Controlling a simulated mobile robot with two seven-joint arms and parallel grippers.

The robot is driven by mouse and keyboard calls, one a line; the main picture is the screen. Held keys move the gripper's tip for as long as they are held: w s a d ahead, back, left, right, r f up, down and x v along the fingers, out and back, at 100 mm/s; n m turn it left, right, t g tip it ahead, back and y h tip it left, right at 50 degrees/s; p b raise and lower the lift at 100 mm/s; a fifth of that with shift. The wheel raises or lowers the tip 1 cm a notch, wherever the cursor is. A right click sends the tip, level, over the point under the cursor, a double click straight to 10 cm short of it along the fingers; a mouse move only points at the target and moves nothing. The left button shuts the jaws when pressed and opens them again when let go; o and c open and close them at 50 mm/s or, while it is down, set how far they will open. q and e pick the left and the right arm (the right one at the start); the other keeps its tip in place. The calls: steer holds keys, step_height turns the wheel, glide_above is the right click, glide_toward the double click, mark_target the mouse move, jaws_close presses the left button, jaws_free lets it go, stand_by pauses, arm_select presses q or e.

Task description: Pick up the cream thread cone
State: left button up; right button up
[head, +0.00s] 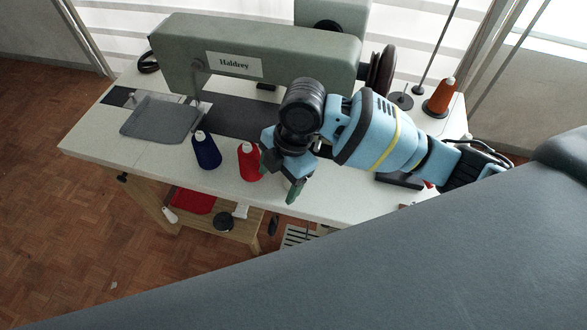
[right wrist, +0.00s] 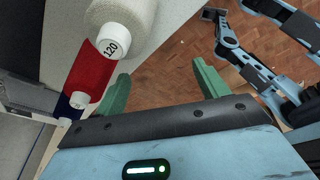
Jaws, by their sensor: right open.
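The cream thread cone (right wrist: 130,14) shows at the top of the right wrist view, cut off by the edge, with a white end marked 120. In the head view I cannot make it out; my right gripper and arm cover that part of the table. My right gripper (head: 283,175) is over the front part of the table, just right of the red cone. In the right wrist view its green fingers (right wrist: 162,86) are spread apart with nothing between them. The cream cone lies beyond the left finger, outside the gap. My left gripper is not in view.
A red cone (head: 249,162) and a navy cone (head: 206,151) stand left of my right gripper. The sewing machine (head: 260,50) stands behind, a grey tray (head: 158,120) at left. An orange cone (head: 440,98) is at the back right. A low wooden shelf (head: 205,222) is under the table (head: 110,145).

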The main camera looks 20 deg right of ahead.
steer(key=w+d+r, duration=0.1)
steer(key=r, duration=0.1)
steer(key=w+d+r+n+h, duration=0.1)
steer(key=w+d+r, duration=0.1)
steer(key=w+d+r+n+h, duration=0.1)
steer(key=r, duration=0.2)
steer(key=shift+w+d, duration=0.15)
steer(key=shift+d, duration=0.25)
steer(key=shift+s+a+f, duration=0.1)
steer(key=shift+f, duration=1.9)
steer(key=shift+s+a+f, duration=0.1)
steer(key=shift+f, duration=1.9)
steer(key=c, duration=1.1)
steer(key=shift+r, duration=0.1)
